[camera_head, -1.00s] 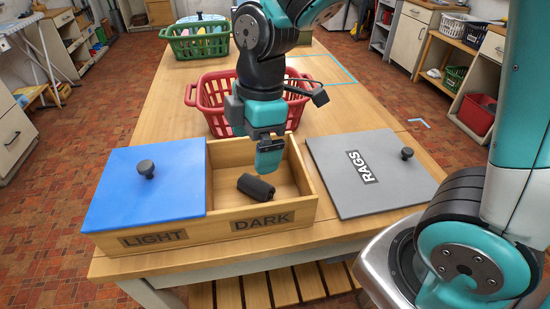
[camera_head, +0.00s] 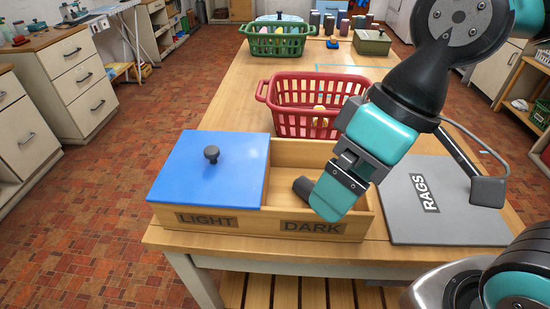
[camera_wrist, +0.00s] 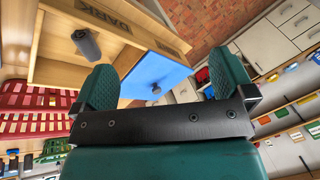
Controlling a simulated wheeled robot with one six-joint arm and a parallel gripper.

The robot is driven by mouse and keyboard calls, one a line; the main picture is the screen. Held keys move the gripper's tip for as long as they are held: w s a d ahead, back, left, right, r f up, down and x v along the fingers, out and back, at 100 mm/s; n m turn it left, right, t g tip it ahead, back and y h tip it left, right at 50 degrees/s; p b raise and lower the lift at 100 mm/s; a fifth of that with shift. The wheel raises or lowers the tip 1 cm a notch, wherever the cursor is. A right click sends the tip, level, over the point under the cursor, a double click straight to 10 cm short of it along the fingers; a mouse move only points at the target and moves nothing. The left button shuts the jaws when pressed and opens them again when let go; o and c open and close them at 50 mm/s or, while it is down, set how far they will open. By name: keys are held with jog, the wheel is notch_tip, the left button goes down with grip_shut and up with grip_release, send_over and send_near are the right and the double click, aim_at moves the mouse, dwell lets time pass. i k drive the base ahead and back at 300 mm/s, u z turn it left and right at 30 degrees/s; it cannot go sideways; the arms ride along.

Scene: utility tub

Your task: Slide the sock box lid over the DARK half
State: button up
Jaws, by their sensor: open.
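The wooden sock box (camera_head: 270,222) stands at the near end of the table, its front marked LIGHT on the left and DARK on the right. Its blue lid (camera_head: 200,165) with a black knob (camera_head: 211,153) covers the LIGHT half. The DARK half is open, and a dark rolled sock (camera_head: 303,187) lies in it, partly hidden by my gripper. My gripper (camera_head: 330,205) is over the DARK half, tilted and empty. In the wrist view, my gripper (camera_wrist: 152,85) has its fingers apart, with the lid (camera_wrist: 157,72) and knob (camera_wrist: 156,89) beyond them and the sock (camera_wrist: 86,44) at upper left.
A grey RAGS lid (camera_head: 410,215) lies right of the box. A red basket (camera_head: 310,105) stands just behind the box. A green basket (camera_head: 278,42), an olive box (camera_head: 372,41) and several jars are farther back. The floor left of the table is clear.

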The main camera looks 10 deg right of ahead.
aim_at(205, 168)
jog(key=z, duration=0.05)
jog(key=k, duration=0.5)
jog(key=u, duration=0.9)
jog(key=i, duration=0.6)
jog(key=z, duration=0.8)
jog(key=i, duration=0.5)
